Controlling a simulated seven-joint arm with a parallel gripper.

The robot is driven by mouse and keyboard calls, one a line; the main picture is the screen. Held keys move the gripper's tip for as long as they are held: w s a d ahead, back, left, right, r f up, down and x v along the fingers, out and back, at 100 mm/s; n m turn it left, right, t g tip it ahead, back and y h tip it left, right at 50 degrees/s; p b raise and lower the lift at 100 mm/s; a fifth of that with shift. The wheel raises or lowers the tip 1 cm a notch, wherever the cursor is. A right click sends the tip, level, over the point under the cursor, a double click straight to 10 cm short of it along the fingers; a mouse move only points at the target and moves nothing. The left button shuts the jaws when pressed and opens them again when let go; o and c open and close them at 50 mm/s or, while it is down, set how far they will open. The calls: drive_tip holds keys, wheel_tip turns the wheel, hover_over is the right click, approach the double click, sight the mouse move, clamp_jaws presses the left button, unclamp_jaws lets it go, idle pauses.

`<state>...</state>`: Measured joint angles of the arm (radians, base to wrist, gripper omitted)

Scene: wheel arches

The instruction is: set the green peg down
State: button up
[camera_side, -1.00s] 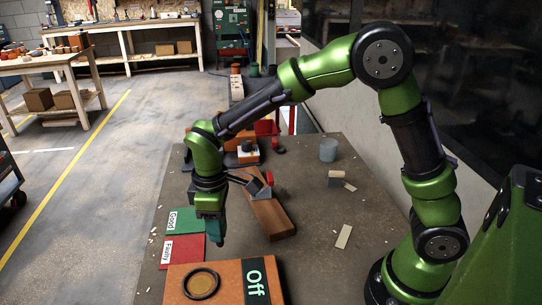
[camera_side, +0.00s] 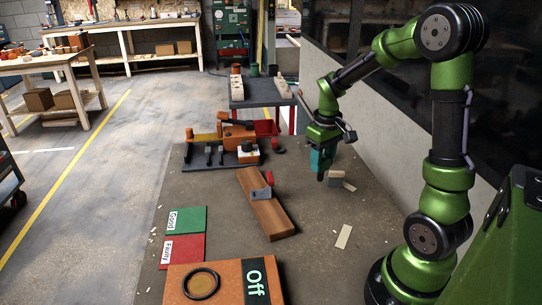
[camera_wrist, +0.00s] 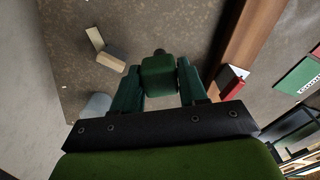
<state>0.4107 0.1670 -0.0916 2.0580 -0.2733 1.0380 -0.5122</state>
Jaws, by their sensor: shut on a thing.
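My gripper (camera_side: 321,160) is over the right part of the grey-brown table, just left of a small wood-and-grey block. In the wrist view my gripper (camera_wrist: 157,82) is shut on the green peg (camera_wrist: 158,76), which sits between the two dark green fingers. The peg's far end is dark and narrower. In the side view the peg's dark lower end (camera_side: 320,177) shows under the fingers. It looks close to the tabletop, but I cannot tell whether it touches.
The small block (camera_side: 336,179) stands close on the right. A wooden plank (camera_side: 265,206) with a red-handled clamp lies to the left. Green "Good" (camera_side: 187,219) and red "Faulty" (camera_side: 184,250) mats lie front left, by the "Off" box (camera_side: 225,284). Open tabletop lies in front of my gripper.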

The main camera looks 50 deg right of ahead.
drive_tip(key=s+d+m, duration=0.6)
drive_tip(key=s+d, duration=0.4)
drive_tip(key=s, duration=0.2)
drive_tip(key=f, duration=0.7)
drive_tip(key=shift+s+a, duration=0.1)
drive_tip(key=shift+s, duration=0.15)
drive_tip(key=shift+f, duration=0.25)
drive_tip(key=o, duration=1.1)
drive_tip(key=shift+f, duration=0.1)
